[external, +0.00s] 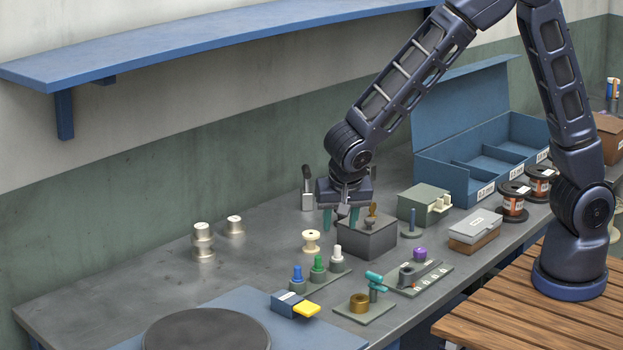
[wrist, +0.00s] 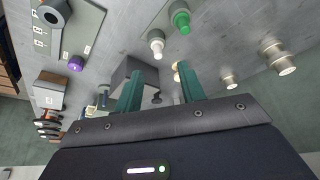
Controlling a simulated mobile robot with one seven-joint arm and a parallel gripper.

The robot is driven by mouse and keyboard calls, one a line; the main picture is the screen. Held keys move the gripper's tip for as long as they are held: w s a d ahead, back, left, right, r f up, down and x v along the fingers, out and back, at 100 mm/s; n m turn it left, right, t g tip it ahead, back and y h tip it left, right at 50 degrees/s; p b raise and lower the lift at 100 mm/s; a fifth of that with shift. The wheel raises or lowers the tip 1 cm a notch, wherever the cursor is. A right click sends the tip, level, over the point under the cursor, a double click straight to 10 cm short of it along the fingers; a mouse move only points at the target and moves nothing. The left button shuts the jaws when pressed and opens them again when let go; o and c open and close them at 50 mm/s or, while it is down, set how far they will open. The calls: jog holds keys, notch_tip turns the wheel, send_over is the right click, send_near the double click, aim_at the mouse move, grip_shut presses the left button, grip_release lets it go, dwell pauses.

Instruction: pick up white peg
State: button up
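The white peg (external: 337,253) stands upright at the right end of a small grey rack (external: 322,279), beside a green peg (external: 318,265) and a blue peg (external: 297,274). In the wrist view the white peg (wrist: 157,39) is beyond the fingertips, near the green peg (wrist: 181,19). My gripper (external: 341,226) points down behind the peg rack, next to a grey box. Its two teal fingers are spread apart in the wrist view (wrist: 160,70), with nothing visibly held between them. The peg is uncovered in both views.
The grey box (external: 366,243) with a knob on top stands close to my fingers. Metal cylinders (external: 203,243) stand left.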

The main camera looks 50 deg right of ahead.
aim_at(339, 249)
jog(key=shift+d+x, duration=0.25)
jog(key=shift+x, duration=2.25)
jog(key=shift+d+x, duration=0.2)
jog(key=shift+x, duration=2.35)
jog(key=shift+r, duration=0.15)
grip_shut()
